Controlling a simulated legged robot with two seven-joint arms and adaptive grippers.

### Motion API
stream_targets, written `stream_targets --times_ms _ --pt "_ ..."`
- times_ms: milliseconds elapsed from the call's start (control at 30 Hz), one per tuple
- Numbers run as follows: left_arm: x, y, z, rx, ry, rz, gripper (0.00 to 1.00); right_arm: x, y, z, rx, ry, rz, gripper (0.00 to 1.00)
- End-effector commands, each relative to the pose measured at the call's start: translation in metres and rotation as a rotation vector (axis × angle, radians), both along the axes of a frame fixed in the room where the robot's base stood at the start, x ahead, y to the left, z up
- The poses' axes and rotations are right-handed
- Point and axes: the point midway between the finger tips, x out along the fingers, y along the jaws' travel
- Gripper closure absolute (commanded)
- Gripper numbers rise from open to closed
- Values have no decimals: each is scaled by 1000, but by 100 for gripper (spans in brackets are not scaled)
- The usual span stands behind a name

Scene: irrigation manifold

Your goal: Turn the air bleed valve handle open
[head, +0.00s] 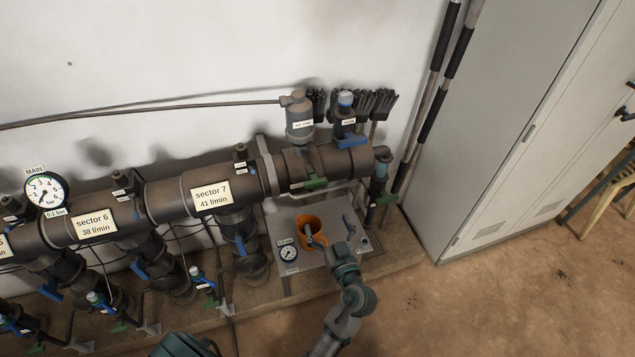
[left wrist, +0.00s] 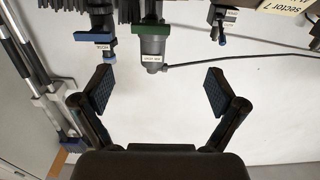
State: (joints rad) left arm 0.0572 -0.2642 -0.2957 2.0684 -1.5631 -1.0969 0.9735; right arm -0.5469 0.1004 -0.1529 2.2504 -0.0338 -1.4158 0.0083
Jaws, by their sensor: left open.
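Two small valves stand on top of the grey pipe's right end in the head view. One is a grey canister (head: 300,112) with a green handle (head: 317,182) below it; the other is a slimmer dark valve (head: 346,112) with a blue handle (head: 348,141). Their labels are too small to read surely. The left wrist view shows them upside down: canister (left wrist: 152,46), green handle (left wrist: 150,30), slim valve (left wrist: 101,22), blue handle (left wrist: 92,37).
The sector 7 pipe (head: 170,200) runs left. A tall grey cabinet (head: 500,130) stands at the right. Open floor lies front right.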

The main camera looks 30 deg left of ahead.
Motion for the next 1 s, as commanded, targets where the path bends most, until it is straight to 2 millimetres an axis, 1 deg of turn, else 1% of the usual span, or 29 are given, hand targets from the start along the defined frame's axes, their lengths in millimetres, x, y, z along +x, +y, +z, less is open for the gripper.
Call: stream_targets --times_ms 33,133,267,500,633,700,767,1000 --pt "8 4 3 5 -2 0 4 1 -3 -3 2 0 0 60" --pt "24 16 4 13 0 -1 4 3 -9 -12 6 2 0 60" --pt "45 34 6 20 2 -2 4 3 -13 -21 13 3 2 60" --pt "79 81 3 13 2 -3 4 3 -8 -32 5 7 2 60" --pt "91 102 -1 4 5 -3 4 3 -6 -36 7 9 3 60" --pt "95 108 -2 2 4 -2 4 3 -7 -38 6 11 2 60" --pt "97 109 -2 4 5 -3 4 2 -7 -38 6 10 2 60" --pt "99 101 2 12 5 -4 4 3 -3 -39 14 8 1 60"
